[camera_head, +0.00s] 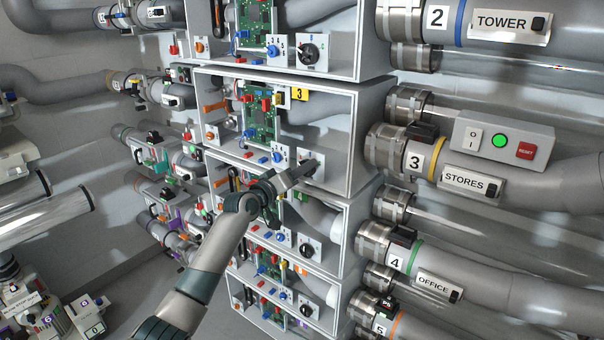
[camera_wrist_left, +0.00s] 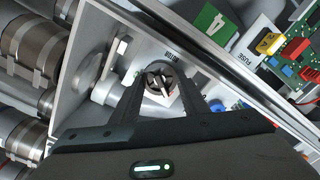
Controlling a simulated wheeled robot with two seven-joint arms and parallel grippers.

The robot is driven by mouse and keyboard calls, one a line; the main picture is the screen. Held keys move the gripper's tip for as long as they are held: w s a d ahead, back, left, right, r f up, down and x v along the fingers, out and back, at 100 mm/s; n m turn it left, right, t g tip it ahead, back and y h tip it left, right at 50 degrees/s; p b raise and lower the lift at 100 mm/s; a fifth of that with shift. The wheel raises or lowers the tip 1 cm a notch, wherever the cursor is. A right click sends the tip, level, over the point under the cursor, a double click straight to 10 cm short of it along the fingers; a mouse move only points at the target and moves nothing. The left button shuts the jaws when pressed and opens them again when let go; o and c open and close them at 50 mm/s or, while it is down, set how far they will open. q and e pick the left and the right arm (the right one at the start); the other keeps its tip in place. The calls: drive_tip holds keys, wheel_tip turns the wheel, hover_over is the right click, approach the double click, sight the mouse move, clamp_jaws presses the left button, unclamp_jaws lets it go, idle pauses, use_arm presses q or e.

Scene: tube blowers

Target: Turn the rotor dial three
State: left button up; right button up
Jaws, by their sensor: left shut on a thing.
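My left gripper (camera_head: 298,174) reaches into bay three, which has a yellow 3 tag (camera_head: 299,94). In the left wrist view, its two dark fingers (camera_wrist_left: 164,92) stand on either side of the rotor dial three (camera_wrist_left: 158,80), shut on it. The dial is a dark round knob with a light pointer bar on a white plate. In the head view, the gripper hides the dial, and only part of its white plate (camera_head: 319,160) shows. The exact pointer setting is hard to read. My right gripper is not in view.
A similar rotor dial (camera_head: 310,52) sits in the bay above, and another (camera_head: 306,250) in the bay below. A green circuit board (camera_head: 260,112) stands left of dial three. The bay's side wall (camera_head: 371,140) is close on the right, with a control box (camera_head: 503,140) beyond it.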

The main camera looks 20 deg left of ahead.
use_arm(q)
drive_tip(key=shift+d+m+b, duration=0.1)
drive_tip(key=shift+m+b, duration=3.4)
drive_tip(key=shift+m, duration=1.9)
drive_tip(key=o, duration=1)
drive_tip(key=shift+o, duration=0.4)
drive_tip(key=shift+s, duration=0.15)
